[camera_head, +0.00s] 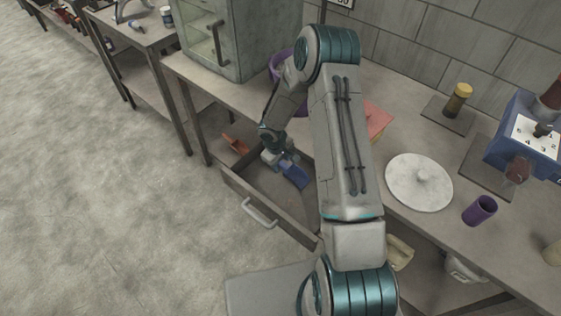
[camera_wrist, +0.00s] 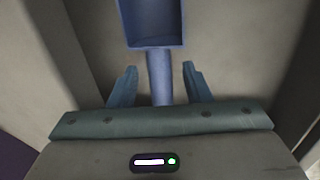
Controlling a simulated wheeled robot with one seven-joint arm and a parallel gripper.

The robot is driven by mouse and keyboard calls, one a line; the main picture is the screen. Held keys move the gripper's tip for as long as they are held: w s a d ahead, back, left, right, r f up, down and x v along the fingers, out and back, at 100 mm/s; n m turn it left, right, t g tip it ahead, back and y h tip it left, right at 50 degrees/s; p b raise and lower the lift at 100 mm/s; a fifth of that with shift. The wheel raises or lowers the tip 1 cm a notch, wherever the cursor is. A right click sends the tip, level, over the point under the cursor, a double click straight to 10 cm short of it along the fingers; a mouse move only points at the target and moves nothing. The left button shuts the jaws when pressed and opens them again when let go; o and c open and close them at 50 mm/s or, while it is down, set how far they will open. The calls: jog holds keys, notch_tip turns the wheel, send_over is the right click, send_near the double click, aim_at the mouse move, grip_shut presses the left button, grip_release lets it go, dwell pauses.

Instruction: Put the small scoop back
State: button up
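A small blue scoop (camera_head: 293,174) is in the open drawer (camera_head: 262,190) under the worktop. In the wrist view the scoop's square bowl (camera_wrist: 152,22) points away from me and its handle (camera_wrist: 160,75) runs back between my fingers. My gripper (camera_wrist: 159,86) is open around the handle, with a gap on each side. In the head view my gripper (camera_head: 280,160) reaches down into the drawer, at the handle end of the scoop. The palm hides the end of the handle.
On the worktop are a purple container (camera_head: 279,66) partly behind my arm, a grey cabinet (camera_head: 228,40), a round white lid (camera_head: 419,182), a purple cup (camera_head: 480,210) and a blue machine (camera_head: 522,135). The floor at left is clear.

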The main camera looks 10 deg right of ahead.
jog(key=shift+r+p, duration=0.25)
jog(key=shift+p, duration=0.1)
jog(key=s+r+m+h+b, duration=0.1)
jog(key=s+r, duration=0.2)
jog(key=r, duration=0.8)
jog(key=s+r+m, duration=0.1)
jog(key=s+r, duration=0.2)
jog(key=r, duration=0.7)
jog(key=s+r+m+t+y, duration=0.1)
jog(key=s+r+m, duration=0.1)
jog(key=s+r, duration=0.5)
jog(key=s+r+m+t+y, duration=0.1)
jog(key=s+r+m, duration=0.2)
jog(key=s+r, duration=0.5)
jog(key=s, duration=0.6)
jog(key=shift+a+r+y, duration=0.2)
jog(key=shift+y, duration=0.2)
jog(key=shift+c, duration=0.2)
